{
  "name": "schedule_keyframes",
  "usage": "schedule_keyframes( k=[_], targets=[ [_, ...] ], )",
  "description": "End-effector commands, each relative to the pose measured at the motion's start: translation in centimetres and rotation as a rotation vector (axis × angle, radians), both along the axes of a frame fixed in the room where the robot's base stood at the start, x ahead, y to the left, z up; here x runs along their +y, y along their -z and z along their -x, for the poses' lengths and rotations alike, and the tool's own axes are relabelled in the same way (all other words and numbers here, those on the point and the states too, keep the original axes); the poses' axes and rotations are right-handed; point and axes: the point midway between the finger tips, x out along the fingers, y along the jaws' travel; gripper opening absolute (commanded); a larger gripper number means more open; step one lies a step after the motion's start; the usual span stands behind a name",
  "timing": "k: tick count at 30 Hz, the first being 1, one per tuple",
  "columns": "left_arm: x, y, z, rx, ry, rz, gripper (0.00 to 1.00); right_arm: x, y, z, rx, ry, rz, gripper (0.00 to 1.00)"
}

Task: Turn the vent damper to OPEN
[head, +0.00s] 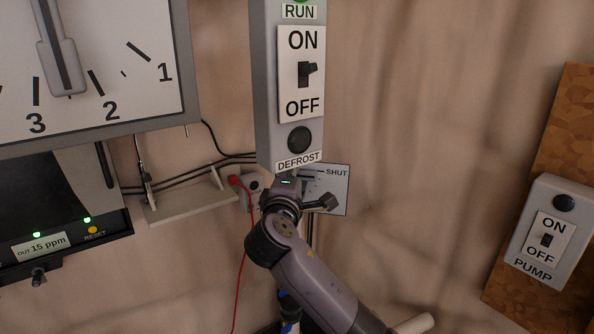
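The vent damper's pale plate (337,192) is on the wall below the DEFROST box. The word SHUT and a short dark line show at its upper right. No OPEN label shows. My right gripper (287,184) is in front of the plate's left part, reached from the lower right, and hides much of it. A dark knob-like piece (328,202) sticks out to the right beside the gripper; I cannot tell whether it is the damper's handle or a finger. The fingertips are hidden, so open or shut cannot be told. My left gripper is not in view.
A grey switch box (263,110) with ON/OFF and DEFROST hangs just above the gripper. A small shelf (190,200), cables and a red wire (243,270) are at left. A PUMP switch box (549,231) is at right. The wall between is bare.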

Motion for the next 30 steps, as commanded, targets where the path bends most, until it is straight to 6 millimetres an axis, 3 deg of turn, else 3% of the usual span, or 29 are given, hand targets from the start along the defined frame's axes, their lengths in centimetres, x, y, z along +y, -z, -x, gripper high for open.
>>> schedule_keyframes(
  k=[13, 27, 30],
  targets=[
    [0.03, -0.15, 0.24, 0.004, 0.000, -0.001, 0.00, -0.17, 0.06, -0.92, 0.001, 0.000, -0.001, 0.33],
    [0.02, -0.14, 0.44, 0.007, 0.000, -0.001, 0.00, -0.15, 0.04, -0.88, 0.000, -0.001, 0.000, 0.01],
    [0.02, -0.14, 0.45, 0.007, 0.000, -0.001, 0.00, -0.14, 0.03, -0.88, 0.000, -0.001, -0.001, 0.00]
  ],
)
